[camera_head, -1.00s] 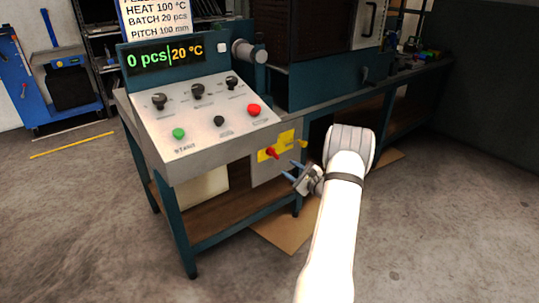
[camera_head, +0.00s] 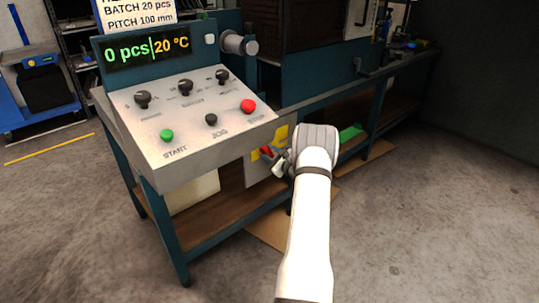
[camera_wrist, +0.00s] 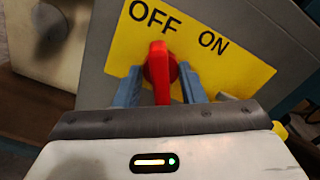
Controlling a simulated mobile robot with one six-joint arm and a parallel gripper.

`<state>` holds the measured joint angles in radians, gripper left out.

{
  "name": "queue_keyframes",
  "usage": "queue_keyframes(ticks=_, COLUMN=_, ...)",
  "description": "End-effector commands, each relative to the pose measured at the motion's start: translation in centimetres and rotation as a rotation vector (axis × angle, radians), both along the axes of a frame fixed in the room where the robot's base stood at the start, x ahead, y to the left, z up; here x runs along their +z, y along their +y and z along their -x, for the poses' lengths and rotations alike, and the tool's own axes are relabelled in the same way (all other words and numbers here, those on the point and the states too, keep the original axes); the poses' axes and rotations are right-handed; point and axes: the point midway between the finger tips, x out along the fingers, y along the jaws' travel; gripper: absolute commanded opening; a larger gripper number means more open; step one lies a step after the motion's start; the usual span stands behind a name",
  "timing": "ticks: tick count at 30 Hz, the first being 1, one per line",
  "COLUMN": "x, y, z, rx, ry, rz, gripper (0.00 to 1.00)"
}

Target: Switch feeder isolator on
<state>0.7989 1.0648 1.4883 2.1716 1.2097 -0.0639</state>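The feeder isolator is a red rotary handle (camera_wrist: 160,72) on a yellow plate (camera_wrist: 225,65) marked OFF and ON. In the wrist view the handle points up toward the OFF side. My gripper (camera_wrist: 162,88) has its two blue fingers on either side of the handle, with narrow gaps visible, so it looks open around it. In the head view the red handle (camera_head: 265,152) and yellow plate (camera_head: 282,133) are partly hidden behind my gripper (camera_head: 270,160), at the front of the grey box under the console.
The sloped control console (camera_head: 195,120) stands just above and left of the isolator, with black knobs, a green START button (camera_head: 167,135) and a red STOP button (camera_head: 248,106). Its display (camera_head: 147,47) reads 0 pcs and 20 °C. Floor to the right is open.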

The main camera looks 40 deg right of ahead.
Motion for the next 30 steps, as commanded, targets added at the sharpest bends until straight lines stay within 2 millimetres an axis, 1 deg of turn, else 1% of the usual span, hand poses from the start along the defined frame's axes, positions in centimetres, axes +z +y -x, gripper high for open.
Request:
queue_keyframes(ticks=3, x=0.04, y=-0.03, z=-0.32, rx=-0.001, ry=-0.001, rz=0.000, gripper=0.36)
queue_keyframes(ticks=9, x=0.06, y=-0.06, z=-0.30, rx=-0.001, ry=-0.001, rz=0.000, gripper=0.36)
queue_keyframes(ticks=22, x=0.05, y=-0.10, z=-0.23, rx=-0.002, ry=0.000, rz=0.000, gripper=0.00)
queue_keyframes(ticks=30, x=0.02, y=-0.11, z=-0.21, rx=-0.002, ry=0.001, rz=-0.009, gripper=0.00)
